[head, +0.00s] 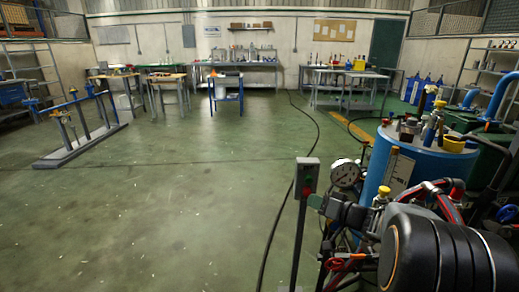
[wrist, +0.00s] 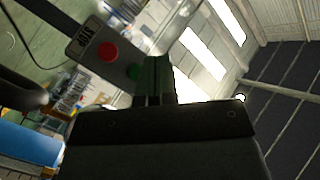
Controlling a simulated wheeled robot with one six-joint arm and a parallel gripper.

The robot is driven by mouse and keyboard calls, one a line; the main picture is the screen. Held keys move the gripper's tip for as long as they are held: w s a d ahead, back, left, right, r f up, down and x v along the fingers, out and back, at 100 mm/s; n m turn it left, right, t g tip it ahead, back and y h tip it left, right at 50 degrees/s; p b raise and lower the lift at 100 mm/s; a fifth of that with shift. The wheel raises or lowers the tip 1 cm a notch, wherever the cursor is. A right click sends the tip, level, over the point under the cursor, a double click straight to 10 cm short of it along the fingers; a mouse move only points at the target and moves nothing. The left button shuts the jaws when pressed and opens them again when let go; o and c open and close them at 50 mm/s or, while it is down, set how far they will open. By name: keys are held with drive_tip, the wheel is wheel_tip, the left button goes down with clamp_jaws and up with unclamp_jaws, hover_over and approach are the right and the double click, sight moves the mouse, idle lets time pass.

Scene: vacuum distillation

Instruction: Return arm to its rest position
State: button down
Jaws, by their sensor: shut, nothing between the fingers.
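My gripper (head: 316,201) is at the lower right of the head view, with its green fingertips together and nothing between them. It is just right of a grey control box (head: 307,168) on a dark post. In the wrist view my gripper (wrist: 153,78) reaches up to the box face (wrist: 88,42), which has a STOP label, a red button (wrist: 107,52) and a green button (wrist: 134,71). The fingertips are beside the green button and partly cover it. I cannot tell whether they touch it. My black arm fills the lower right of the head view.
A pressure gauge (head: 345,174) and a blue drum (head: 427,175) with bottles and a yellow cup (head: 453,144) stand close to my arm. Hoses and pipes crowd the right side. A black cable crosses the floor. The green floor (head: 170,215) at left is mostly clear.

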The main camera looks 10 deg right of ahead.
drive_tip(key=s+a+r+n+g+p, duration=0.2)
drive_tip(key=s+a+r+g+p, duration=0.6)
drive_tip(key=s+a+r+p, duration=0.45)
drive_tip(key=s+d+r+m+g+h+p, duration=0.1)
drive_tip(key=s+r+h+p, duration=0.5)
drive_tip(key=p, duration=0.8)
wheel_tip(320, 180, up, 4)
drive_tip(key=d+h, duration=0.1)
drive_tip(key=h, duration=0.2)
drive_tip(key=shift+s+d+g+p, duration=0.15)
drive_tip(key=shift+s+g+p, duration=0.05)
drive_tip(key=shift+g+p, duration=0.2)
drive_tip(key=shift+d, duration=0.1)
